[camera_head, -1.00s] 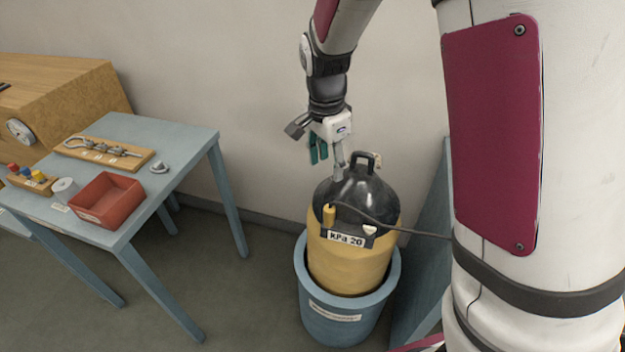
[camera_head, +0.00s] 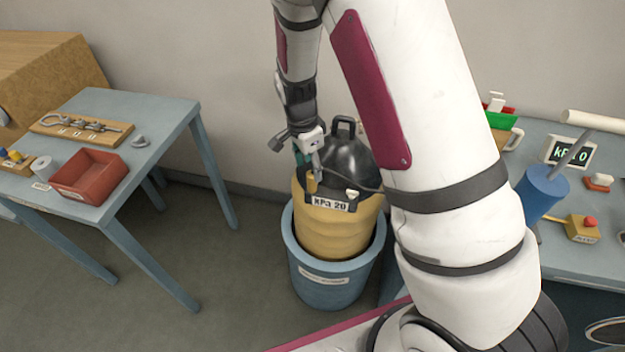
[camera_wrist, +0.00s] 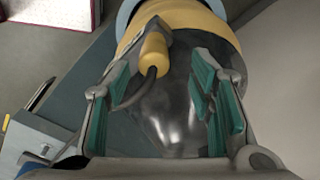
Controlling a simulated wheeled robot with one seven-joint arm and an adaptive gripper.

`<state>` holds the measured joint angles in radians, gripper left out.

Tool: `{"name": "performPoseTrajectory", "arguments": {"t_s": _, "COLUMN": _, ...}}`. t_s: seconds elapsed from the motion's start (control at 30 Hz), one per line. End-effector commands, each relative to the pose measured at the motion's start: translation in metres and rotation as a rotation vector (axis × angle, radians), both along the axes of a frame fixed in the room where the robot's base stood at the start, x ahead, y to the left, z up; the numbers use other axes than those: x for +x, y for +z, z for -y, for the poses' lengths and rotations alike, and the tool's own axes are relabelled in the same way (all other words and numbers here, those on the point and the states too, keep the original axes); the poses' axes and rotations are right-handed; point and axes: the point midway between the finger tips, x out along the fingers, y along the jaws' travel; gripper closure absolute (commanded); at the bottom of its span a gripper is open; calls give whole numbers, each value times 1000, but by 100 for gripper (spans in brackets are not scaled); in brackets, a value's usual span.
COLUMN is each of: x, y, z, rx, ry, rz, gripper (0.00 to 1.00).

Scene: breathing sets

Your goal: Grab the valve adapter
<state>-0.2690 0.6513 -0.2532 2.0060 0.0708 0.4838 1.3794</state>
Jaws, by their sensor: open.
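The yellow cylindrical piece on a dark hose, which looks to be the valve adapter (camera_head: 311,185), sits at the front left of a black-topped yellow tank (camera_head: 338,232). In the wrist view the adapter (camera_wrist: 154,54) lies ahead, between the lines of the fingers and nearer the left one, with its hose curving back below it. My gripper (camera_head: 308,164) is just above the adapter in the head view. In the wrist view my gripper (camera_wrist: 161,72) is open, green pads apart, with nothing between them but the tank's dark dome behind. Whether a finger touches the tank is unclear.
The tank stands in a blue tub (camera_head: 330,290) and bears a "kPa 20" label and a top handle (camera_head: 344,126). A blue table (camera_head: 150,110) with a red tray (camera_head: 88,178) is at left. A bench with a display (camera_head: 572,152) is at right.

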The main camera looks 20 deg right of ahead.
Motion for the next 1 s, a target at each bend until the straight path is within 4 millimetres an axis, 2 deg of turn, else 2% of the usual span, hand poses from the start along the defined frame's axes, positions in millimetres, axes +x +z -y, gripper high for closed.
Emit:
{"name": "performPoseTrajectory", "arguments": {"t_s": 0.17, "x": -9, "y": -26, "z": 2, "rx": 0, "ry": -2, "rz": -6, "gripper": 51}}
{"name": "performPoseTrajectory", "arguments": {"t_s": 0.3, "x": -7, "y": -41, "z": 4, "rx": -1, "ry": 0, "rz": -4, "gripper": 51}}
{"name": "performPoseTrajectory", "arguments": {"t_s": 0.6, "x": -6, "y": -45, "z": 4, "rx": 0, "ry": 0, "rz": -1, "gripper": 51}}
{"name": "performPoseTrajectory", "arguments": {"t_s": 0.8, "x": -6, "y": -45, "z": 4, "rx": 0, "ry": 0, "rz": -1, "gripper": 96}}
{"name": "performPoseTrajectory", "arguments": {"t_s": 0.83, "x": -6, "y": -45, "z": 4, "rx": 0, "ry": 0, "rz": -1, "gripper": 100}}
{"name": "performPoseTrajectory", "arguments": {"t_s": 1.0, "x": -6, "y": -45, "z": 4, "rx": 0, "ry": 0, "rz": -1, "gripper": 100}}
